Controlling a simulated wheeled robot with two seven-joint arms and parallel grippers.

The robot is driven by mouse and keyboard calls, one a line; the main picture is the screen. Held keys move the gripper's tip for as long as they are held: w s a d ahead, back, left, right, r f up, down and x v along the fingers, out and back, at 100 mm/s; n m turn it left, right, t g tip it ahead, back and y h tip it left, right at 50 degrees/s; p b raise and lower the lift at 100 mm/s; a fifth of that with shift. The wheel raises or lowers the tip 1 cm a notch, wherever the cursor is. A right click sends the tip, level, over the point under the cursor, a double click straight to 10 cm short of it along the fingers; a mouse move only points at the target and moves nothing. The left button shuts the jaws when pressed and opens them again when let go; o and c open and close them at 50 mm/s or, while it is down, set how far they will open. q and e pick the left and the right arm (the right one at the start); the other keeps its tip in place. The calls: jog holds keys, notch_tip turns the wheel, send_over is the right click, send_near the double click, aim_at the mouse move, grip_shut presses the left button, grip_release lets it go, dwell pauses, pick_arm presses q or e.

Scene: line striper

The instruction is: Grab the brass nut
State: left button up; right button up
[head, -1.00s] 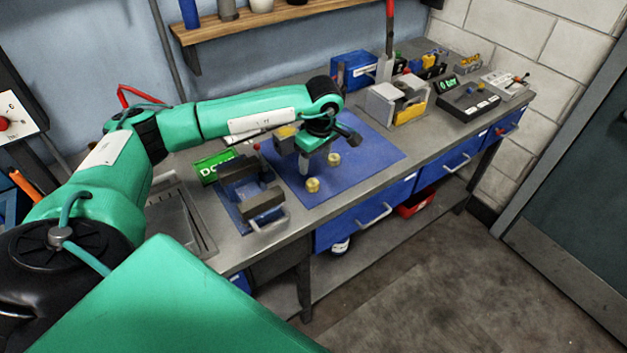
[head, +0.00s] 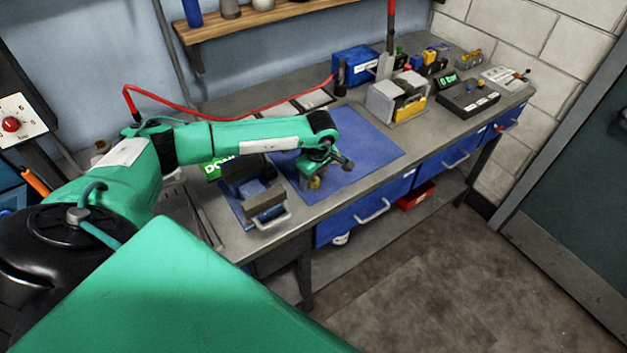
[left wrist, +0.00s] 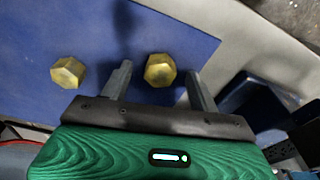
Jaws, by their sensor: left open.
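Two brass-coloured hex nuts lie on the blue mat (head: 360,152). In the left wrist view one nut (left wrist: 160,69) lies between the spread fingers of my left gripper (left wrist: 158,74), with a gap to each finger. The other nut (left wrist: 68,72) lies outside the fingers, to the left. In the head view my left gripper (head: 314,181) is low over the mat's near left part, open. A nut (head: 315,183) shows partly there; the other is hidden behind the gripper. My right gripper is not in view.
A dark vise-like fixture (head: 264,200) stands just left of the mat. A green display (head: 222,168) is behind it. A red hose (head: 230,111) runs behind my left arm. Grey and yellow blocks (head: 398,98) stand beyond the mat, whose right part is clear.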

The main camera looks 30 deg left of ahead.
pick_arm(q)
jog(key=c, duration=1.1)
